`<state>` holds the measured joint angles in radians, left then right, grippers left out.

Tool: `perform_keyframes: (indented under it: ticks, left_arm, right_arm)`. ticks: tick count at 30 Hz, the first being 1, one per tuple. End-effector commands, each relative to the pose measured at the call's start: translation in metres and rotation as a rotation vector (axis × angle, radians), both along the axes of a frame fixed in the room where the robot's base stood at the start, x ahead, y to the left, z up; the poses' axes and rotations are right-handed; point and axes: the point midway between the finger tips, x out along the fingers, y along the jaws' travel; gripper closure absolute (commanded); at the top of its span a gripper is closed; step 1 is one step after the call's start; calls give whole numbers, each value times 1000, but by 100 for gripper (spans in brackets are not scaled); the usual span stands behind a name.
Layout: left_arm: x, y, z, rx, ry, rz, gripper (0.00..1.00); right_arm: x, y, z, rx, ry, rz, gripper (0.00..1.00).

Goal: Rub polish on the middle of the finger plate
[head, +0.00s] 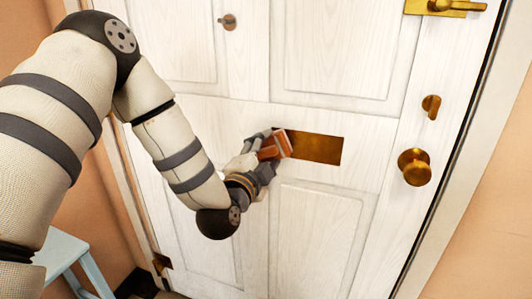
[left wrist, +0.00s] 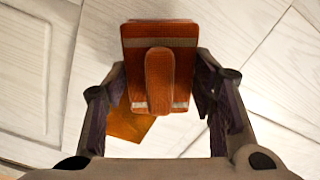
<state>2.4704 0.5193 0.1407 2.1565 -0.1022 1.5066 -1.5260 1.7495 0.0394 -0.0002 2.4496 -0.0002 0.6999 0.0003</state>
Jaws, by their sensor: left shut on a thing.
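The brass finger plate (head: 318,149) is a rectangle on the white door. Its left end is partly hidden behind my left gripper and the pad. My left gripper (head: 264,150) is shut on an orange-brown polishing pad (head: 284,144) with pale stripes. The pad is at the plate's left end; I cannot tell whether it touches. My right gripper is not in view.
A small knob (head: 228,22) is at the top. A light blue stool (head: 65,252) stands at lower left.

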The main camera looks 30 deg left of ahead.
Motion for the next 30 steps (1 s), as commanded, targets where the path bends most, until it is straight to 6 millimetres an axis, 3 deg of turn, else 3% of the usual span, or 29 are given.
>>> perform_keyframes:
  ticks: [21, 30]
  left_arm:
    - [13, 3, 1, 1, -2, 0, 71]
    - [19, -27, 2, 2, -3, -3, 71]
  right_arm:
    - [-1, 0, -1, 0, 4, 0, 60]
    - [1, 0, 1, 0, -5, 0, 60]
